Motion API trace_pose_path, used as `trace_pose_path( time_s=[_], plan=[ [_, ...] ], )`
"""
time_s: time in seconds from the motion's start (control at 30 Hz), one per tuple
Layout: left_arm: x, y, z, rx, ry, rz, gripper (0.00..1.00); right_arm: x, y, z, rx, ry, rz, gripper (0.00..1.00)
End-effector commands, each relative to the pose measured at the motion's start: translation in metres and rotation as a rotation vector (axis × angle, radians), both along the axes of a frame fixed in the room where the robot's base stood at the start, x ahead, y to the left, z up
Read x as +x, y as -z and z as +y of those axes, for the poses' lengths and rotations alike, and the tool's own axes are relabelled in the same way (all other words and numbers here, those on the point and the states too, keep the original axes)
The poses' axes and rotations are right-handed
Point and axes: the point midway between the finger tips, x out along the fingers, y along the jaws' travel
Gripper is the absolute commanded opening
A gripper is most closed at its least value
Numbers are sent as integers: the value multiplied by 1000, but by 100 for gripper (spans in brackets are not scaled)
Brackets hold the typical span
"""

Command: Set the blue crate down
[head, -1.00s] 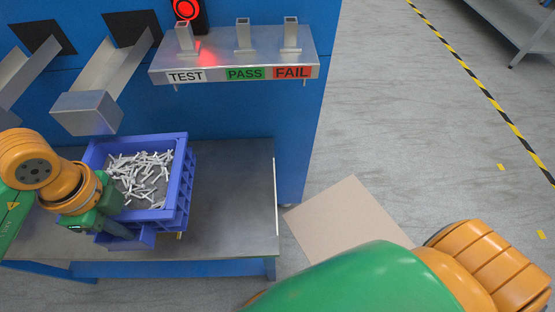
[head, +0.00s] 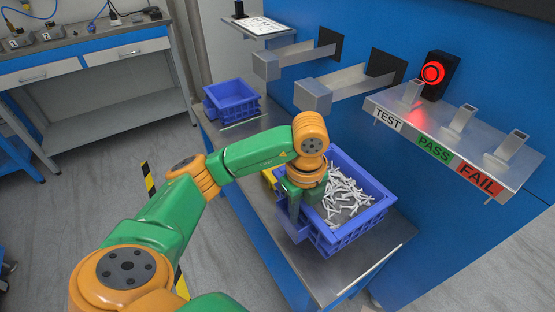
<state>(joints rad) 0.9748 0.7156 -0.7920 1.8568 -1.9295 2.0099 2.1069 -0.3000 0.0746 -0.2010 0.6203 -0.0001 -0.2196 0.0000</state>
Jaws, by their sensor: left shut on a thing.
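The blue crate (head: 362,229) holds many small white parts (head: 345,193) and is at the near end of the metal bench (head: 355,272), below the sorter. My left gripper (head: 295,220) is at the crate's left side wall, shut on it. The jaws' tips are partly hidden by the wrist. I cannot tell whether the crate's bottom touches the bench. My right gripper is not in view.
A second, empty blue crate (head: 231,101) stands at the bench's far end. A yellow thing (head: 269,178) shows partly behind my wrist. A workbench (head: 95,85) stands at the far left.

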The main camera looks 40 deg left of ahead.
Motion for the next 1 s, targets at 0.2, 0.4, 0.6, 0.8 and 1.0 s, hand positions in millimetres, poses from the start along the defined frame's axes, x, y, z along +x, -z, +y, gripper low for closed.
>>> trace_pose_path(
  time_s=[0.2, 0.4, 0.6, 0.8, 1.0],
  plan=[
    [23, 41, -36, -2, -1, 0, 0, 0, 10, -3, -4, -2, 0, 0],
    [32, 59, -49, -2, -1, -3, 0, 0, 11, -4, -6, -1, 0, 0],
    [34, 89, -52, 0, -2, -1, 0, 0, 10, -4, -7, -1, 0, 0],
    [35, 94, -52, -1, -1, -6, 0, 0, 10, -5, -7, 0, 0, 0],
    [34, 97, -51, 2, -1, -1, 30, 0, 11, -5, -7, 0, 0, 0]
  ],
)
